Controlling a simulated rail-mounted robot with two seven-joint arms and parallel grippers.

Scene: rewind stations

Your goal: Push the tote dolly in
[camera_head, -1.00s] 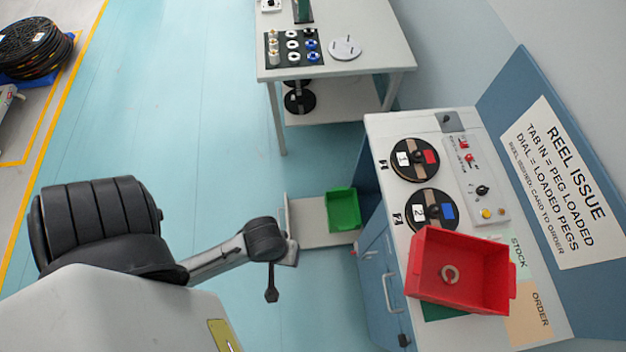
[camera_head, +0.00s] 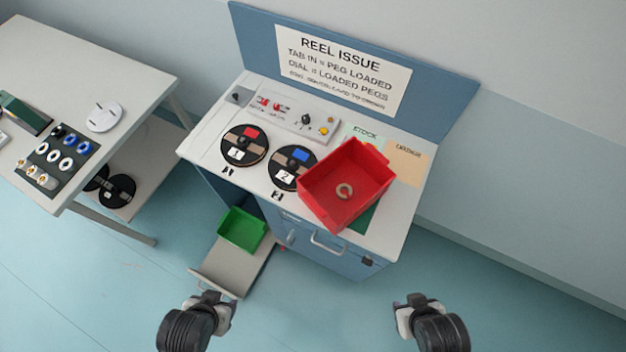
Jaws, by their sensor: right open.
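The tote dolly (camera_head: 243,273) is a low grey platform sticking out of the open left bay of the blue cabinet. A green tote (camera_head: 241,230) sits on it, toward the cabinet. The dolly has a raised front lip (camera_head: 213,284). My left gripper (camera_head: 218,302) is at this front end and overlaps its near corner in the picture. I cannot tell whether it touches, or whether its jaws are open. My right gripper (camera_head: 408,304) is open and empty, in front of the cabinet's right side, apart from the dolly.
The blue cabinet's white top (camera_head: 222,182) carries reels, a control panel (camera_head: 292,118) and a red bin (camera_head: 347,182) with a ring inside. A door handle (camera_head: 327,243) projects from its front. A white table (camera_head: 80,85) stands at left. Floor between my grippers is clear.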

